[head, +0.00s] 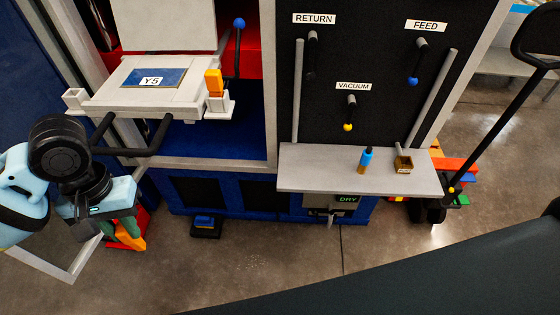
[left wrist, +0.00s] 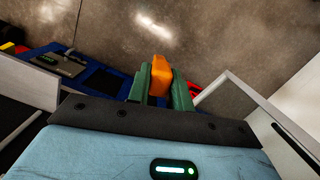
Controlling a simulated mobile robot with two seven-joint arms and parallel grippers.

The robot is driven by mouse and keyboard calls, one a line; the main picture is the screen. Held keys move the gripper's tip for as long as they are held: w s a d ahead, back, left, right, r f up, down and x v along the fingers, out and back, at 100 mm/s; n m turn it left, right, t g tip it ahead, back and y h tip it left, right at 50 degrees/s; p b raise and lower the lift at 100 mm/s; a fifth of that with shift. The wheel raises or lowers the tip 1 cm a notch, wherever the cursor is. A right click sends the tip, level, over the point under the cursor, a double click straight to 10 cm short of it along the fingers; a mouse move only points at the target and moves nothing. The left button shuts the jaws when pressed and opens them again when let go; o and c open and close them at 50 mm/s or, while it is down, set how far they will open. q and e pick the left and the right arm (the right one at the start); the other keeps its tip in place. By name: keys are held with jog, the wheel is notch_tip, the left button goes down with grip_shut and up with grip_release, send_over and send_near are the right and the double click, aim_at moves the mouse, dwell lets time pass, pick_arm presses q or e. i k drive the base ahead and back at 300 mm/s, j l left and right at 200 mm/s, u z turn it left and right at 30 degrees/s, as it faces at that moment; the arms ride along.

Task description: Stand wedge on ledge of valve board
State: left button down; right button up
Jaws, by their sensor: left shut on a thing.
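My left gripper (head: 126,229) is at the lower left of the head view, low and left of the valve board. Its green fingers are shut on an orange wedge (head: 129,243), which also shows between the fingertips in the left wrist view (left wrist: 161,80). The black valve board (head: 378,85) carries the RETURN, FEED and VACUUM labels. Its grey ledge (head: 320,172) runs along the bottom, well to the right of the gripper and apart from the wedge. My right gripper is in neither view.
On the ledge stand a blue bottle with a dark top (head: 366,161) and a small brown box (head: 403,165); its left part is bare. A white fixture marked Y5 (head: 120,98) with an orange block (head: 214,83) is between gripper and board. A black pole (head: 487,95) stands right.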

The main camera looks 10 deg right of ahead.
aim_at(296, 169)
jog(key=i+l, duration=0.1)
jog(key=l, duration=0.55)
jog(key=i+l+u, duration=0.1)
jog(key=l, duration=1.2)
jog(key=i+u, duration=0.05)
